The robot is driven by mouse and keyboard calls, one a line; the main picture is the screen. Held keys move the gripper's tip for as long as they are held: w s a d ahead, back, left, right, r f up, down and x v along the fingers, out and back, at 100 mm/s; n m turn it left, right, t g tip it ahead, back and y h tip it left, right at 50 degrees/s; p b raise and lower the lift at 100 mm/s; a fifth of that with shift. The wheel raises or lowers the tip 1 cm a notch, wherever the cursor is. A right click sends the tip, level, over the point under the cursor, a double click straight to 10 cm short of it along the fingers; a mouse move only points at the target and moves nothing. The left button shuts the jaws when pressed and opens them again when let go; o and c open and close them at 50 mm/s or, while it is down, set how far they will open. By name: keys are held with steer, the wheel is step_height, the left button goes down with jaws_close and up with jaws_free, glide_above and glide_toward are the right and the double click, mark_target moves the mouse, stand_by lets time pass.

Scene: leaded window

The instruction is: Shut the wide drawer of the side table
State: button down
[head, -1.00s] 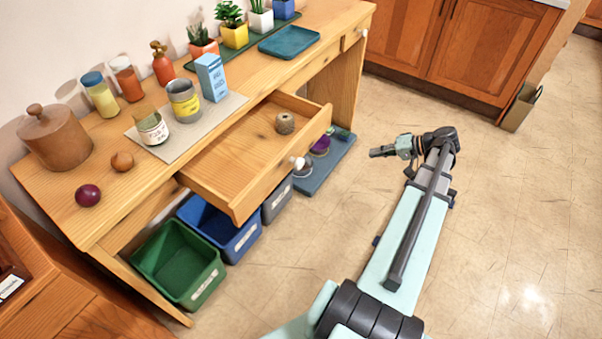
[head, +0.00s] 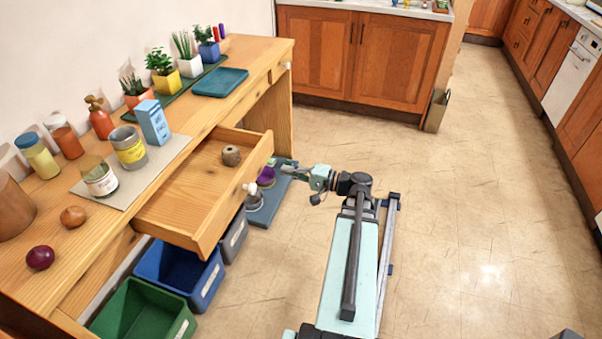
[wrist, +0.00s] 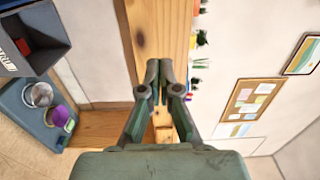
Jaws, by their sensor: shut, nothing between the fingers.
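The side table (head: 100,207) is wooden and stands along the wall at the left in the head view. Its wide drawer (head: 192,190) is pulled well out, with a round white knob (head: 250,188) on its front. A small brown ring-shaped thing (head: 231,156) lies inside it. My gripper (head: 281,164) is just to the right of the drawer front's far end, apparently apart from it. In the wrist view its fingers (wrist: 159,82) are together and empty, with table wood behind them. The drawer's front and knob are not clearly seen in the wrist view.
Jars, a bottle, a blue carton (head: 153,122) and potted plants stand on the tabletop. A green bin (head: 145,312), a blue bin (head: 180,270) and a grey bin (head: 233,236) sit below the drawer. A blue mat (head: 268,208) lies beyond them. The floor to the right is open.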

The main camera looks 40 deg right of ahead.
mark_target(259, 164)
steer(key=x, duration=0.7)
steer(key=shift+w+a+p, duration=0.15)
steer(key=shift+p, duration=0.2)
steer(key=shift+w, duration=0.1)
